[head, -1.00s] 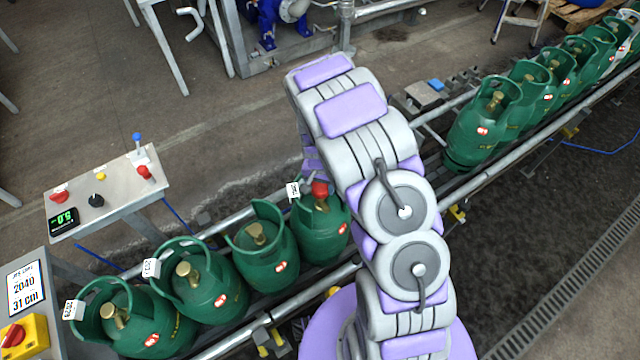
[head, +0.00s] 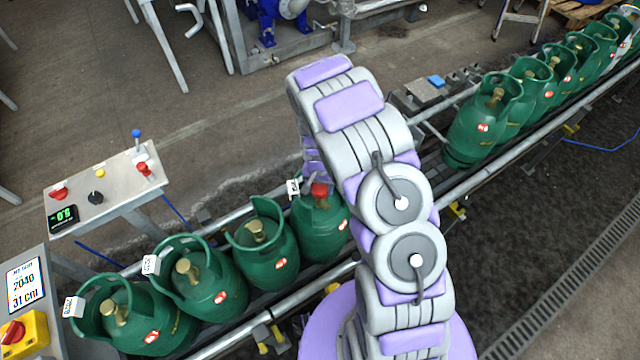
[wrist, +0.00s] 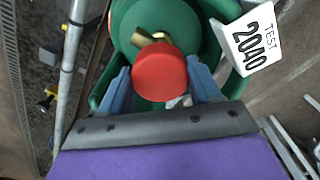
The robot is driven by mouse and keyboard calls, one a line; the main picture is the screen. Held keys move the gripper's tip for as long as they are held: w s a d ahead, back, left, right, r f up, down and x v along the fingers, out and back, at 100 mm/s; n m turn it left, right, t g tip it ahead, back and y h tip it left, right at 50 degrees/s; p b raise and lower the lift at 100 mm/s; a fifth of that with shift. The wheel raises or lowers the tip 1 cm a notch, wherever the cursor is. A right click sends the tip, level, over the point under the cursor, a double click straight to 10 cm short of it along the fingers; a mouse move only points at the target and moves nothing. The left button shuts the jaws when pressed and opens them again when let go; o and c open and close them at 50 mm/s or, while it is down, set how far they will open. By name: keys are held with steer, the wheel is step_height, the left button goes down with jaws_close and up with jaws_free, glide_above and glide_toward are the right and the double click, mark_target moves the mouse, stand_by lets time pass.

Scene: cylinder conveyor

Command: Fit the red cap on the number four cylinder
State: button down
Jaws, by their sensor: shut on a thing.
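The fourth green cylinder from the left (head: 322,232) stands on the conveyor under my arm. The red cap (head: 319,189) is at its top, inside the collar. In the wrist view my gripper (wrist: 160,78) is shut on the red cap (wrist: 160,75), with one blue finger on each side. Part of the brass valve (wrist: 148,38) shows just beyond the cap, inside the collar of the green cylinder (wrist: 172,18). I cannot tell whether the cap is seated on the valve. A white tag (wrist: 250,40) reading "TEST 2040" is on the collar.
Three green cylinders (head: 267,250) with bare brass valves stand left of it. More cylinders (head: 482,125) stand farther up the conveyor rail (head: 545,140).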

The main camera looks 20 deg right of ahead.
mark_target(320, 186)
steer(key=shift+f, duration=0.95)
steer(key=shift+c, duration=0.7)
jaws_free()
step_height(320, 186, up, 17)
steer(key=p, duration=0.2)
steer(key=shift+r, duration=0.15)
steer(key=shift+a, duration=0.1)
